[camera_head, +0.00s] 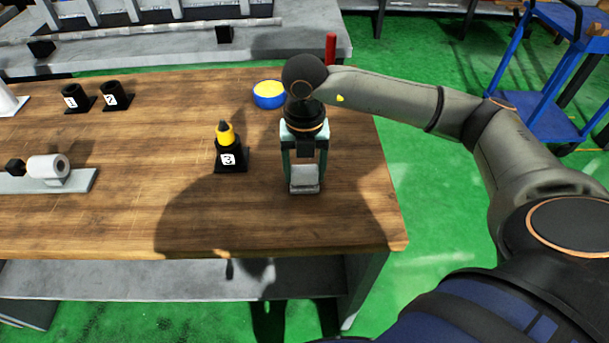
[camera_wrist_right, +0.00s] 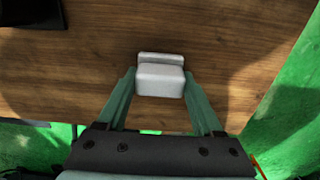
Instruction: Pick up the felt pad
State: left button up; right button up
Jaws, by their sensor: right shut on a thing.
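The felt pad (camera_head: 304,176) looks like a small whitish block with a stepped shape, near the right end of the wooden table (camera_head: 190,210). My right gripper (camera_head: 304,170) points down from above and is shut on the pad. In the right wrist view the pad (camera_wrist_right: 160,82) sits between the tips of the two green fingers of my right gripper (camera_wrist_right: 160,85). I cannot tell whether the pad touches the table or is slightly above it. My left gripper is not in view.
A yellow-topped bottle (camera_head: 226,135) stands in a black holder marked 3, left of my right gripper. A blue bowl (camera_head: 269,100) with yellow contents is behind. Two black holders (camera_head: 75,99) and a white roll (camera_head: 45,167) on a grey stand are at left. The table's front middle is clear.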

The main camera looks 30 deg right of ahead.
jog(key=shift+r, duration=0.15)
jog(key=shift+r, duration=0.25)
notch_tip(320, 180, up, 2)
jog(key=shift+r, duration=0.1)
jog(key=s+a+r, duration=0.7)
jog(key=s+r, duration=0.3)
jog(key=s, duration=0.2)
jog(key=shift+a+p, duration=0.2)
jog(key=shift+p, duration=0.15)
jog(key=o, duration=0.9)
jog(key=shift+w, duration=0.1)
jog(key=c, duration=0.7)
